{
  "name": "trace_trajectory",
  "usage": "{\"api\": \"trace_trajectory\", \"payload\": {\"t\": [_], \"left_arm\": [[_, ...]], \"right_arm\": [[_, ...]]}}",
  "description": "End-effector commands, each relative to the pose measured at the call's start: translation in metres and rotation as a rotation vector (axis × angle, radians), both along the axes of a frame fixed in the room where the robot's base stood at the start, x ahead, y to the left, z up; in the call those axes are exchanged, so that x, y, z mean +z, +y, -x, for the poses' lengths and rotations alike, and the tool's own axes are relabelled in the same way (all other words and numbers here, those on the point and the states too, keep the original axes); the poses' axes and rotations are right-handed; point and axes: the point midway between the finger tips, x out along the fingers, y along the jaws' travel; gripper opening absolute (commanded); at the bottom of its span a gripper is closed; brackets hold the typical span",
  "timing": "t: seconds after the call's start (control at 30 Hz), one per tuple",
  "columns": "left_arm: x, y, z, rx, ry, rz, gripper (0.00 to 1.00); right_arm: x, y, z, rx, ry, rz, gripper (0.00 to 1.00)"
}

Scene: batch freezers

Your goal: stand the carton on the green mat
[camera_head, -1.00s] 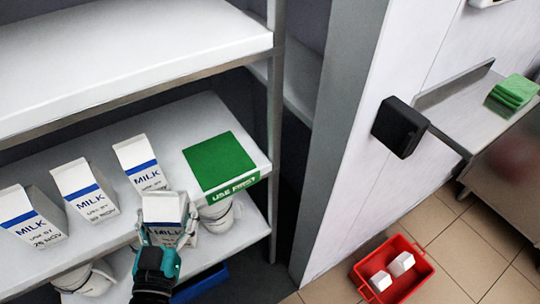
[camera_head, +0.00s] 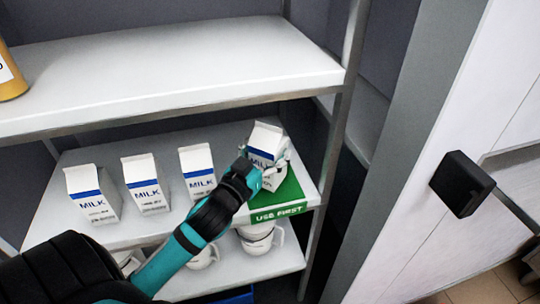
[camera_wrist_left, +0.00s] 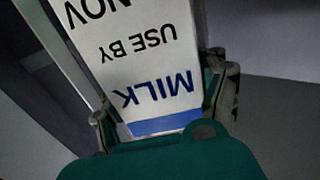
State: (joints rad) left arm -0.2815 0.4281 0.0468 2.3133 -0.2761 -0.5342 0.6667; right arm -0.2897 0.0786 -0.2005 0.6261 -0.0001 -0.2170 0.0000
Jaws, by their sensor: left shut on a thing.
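A white milk carton (camera_head: 266,143) with a blue band is held over the green mat (camera_head: 288,195) on the middle shelf. The mat's front edge reads "USE FIRST". My left gripper (camera_head: 262,172) is shut on the carton, which leans a little in the head view. The left wrist view shows the carton (camera_wrist_left: 145,55) close up between the fingers, its print "MILK", "USE BY" and "NOV" upside down. The carton's base is hidden by the gripper, so I cannot tell if it touches the mat. My right gripper is not in view.
Three more milk cartons stand in a row left of the mat, the nearest one (camera_head: 198,171) close to my left arm. The upper shelf (camera_head: 170,75) overhangs the back. A shelf post (camera_head: 335,130) rises right of the mat. White mugs (camera_head: 258,238) are on the shelf below.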

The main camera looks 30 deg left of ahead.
Motion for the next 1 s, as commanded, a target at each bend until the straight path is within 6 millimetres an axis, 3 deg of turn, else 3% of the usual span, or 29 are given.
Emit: {"api": "trace_trajectory", "payload": {"t": [0.1, 0.23, 0.6, 0.97, 1.0], "left_arm": [[0.001, 0.010, -0.019, -0.002, -0.006, -0.002, 0.13], [-0.001, 0.015, -0.028, -0.002, -0.006, 0.000, 0.14], [-0.038, 0.016, -0.028, -0.002, -0.003, 0.001, 0.13], [-0.041, 0.016, -0.028, -0.002, -0.004, 0.001, 0.13], [-0.042, 0.016, -0.028, -0.001, 0.000, 0.001, 0.76]], "right_arm": [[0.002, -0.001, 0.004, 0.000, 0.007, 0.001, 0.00], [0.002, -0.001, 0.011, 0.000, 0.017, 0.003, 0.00], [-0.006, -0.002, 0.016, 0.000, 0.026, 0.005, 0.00], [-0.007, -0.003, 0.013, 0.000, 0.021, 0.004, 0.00], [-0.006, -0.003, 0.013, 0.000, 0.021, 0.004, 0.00]]}}
